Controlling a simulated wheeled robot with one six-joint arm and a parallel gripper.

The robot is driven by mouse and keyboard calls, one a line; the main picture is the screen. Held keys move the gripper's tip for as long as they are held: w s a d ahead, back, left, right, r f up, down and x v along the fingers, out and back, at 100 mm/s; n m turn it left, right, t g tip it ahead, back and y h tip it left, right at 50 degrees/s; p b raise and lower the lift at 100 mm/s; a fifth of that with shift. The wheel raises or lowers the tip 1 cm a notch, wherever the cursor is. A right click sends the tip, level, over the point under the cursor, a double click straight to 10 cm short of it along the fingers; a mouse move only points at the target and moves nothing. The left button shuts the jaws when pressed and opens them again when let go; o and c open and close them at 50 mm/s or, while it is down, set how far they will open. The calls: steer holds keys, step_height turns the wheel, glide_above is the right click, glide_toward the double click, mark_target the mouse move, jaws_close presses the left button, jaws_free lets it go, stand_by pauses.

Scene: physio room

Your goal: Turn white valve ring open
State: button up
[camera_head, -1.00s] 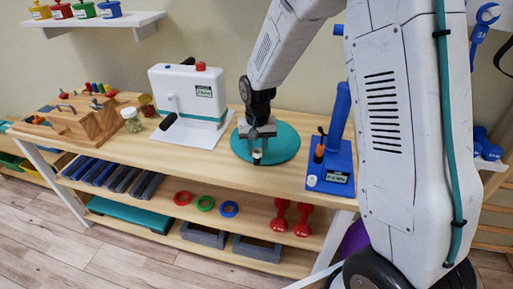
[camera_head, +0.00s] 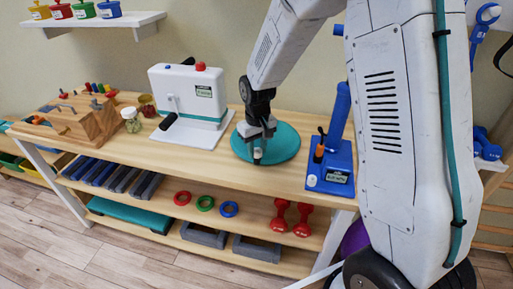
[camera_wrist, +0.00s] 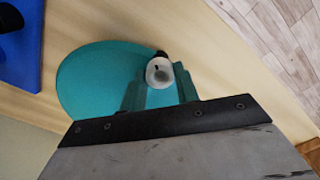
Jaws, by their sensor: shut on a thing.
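The white valve ring (camera_wrist: 159,72) shows in the wrist view as a small pale round part with a dark centre, over the teal disc (camera_wrist: 85,85). My gripper (camera_wrist: 160,92) is shut on the ring, with one finger on each side of it. In the head view my gripper (camera_head: 259,148) points down over the teal disc (camera_head: 285,141) on the bench. The ring is mostly hidden there by the fingers. I cannot tell how far the ring is turned.
A white machine with a black crank (camera_head: 192,100) stands left of the disc. A blue device with an upright handle (camera_head: 331,165) stands close on the right. A wooden peg block (camera_head: 85,120) and small jars are farther left. The bench (camera_head: 215,168) is clear in front.

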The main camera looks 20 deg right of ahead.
steer(key=o, duration=1)
steer(key=m, duration=0.3)
steer(key=shift+m, duration=0.4)
steer(key=m, duration=0.5)
step_height(320, 180, up, 8)
steer(key=shift+s+d+r+n+t, duration=0.15)
steer(key=shift+s+d+r+n, duration=0.4)
steer(key=shift+s+r, duration=2.4)
steer(key=shift+s+d+r+n+t, duration=0.15)
steer(key=shift+s+r+n, duration=1.15)
steer(key=shift+s, duration=2.85)
steer(key=shift+s+d+r+n+t, duration=0.1)
steer(key=shift+s+d+r+n, duration=0.3)
steer(key=shift+s+r, duration=2.75)
